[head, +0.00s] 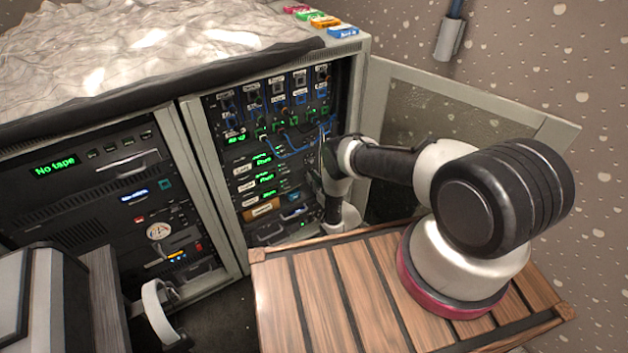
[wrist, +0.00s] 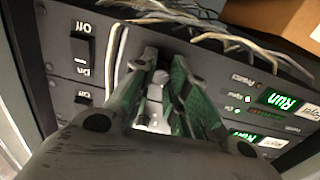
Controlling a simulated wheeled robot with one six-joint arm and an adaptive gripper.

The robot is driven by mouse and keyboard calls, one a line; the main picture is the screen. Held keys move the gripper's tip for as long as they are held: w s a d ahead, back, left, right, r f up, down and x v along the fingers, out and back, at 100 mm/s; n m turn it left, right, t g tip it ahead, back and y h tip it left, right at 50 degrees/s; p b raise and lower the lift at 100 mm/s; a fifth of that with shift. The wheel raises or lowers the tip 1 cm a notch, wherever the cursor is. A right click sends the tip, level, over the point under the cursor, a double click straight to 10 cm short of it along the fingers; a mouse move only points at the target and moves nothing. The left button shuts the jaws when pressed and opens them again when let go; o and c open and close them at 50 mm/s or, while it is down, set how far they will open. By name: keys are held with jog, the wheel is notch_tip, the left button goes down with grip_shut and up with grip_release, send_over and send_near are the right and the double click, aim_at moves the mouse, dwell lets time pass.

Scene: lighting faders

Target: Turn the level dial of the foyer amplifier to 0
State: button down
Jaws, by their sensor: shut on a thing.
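The amplifiers stand stacked in the right rack, with green "Run" displays (head: 265,178) in the head view. In the wrist view one amplifier front has a green "Run" display (wrist: 281,101) and a black On/Off switch (wrist: 82,47); a second unit with the same layout adjoins it. My gripper (wrist: 164,62) is at this front, between switches and displays, its green-padded fingers closed on a small knob, seemingly a level dial. The fingers hide most of it, so its pointer and scale cannot be read.
Pale cables (wrist: 215,38) run across the panel by the fingertips, and a brown box (wrist: 270,25) is near. Blue patch cables (head: 292,148) hang above the amplifiers. A slatted wooden top (head: 300,300) lies in front.

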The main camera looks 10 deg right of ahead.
jog(key=c, duration=1.3)
grip_release()
jog(key=shift+c, duration=0.2)
jog(key=shift+s, duration=0.1)
jog(key=v, duration=1.2)
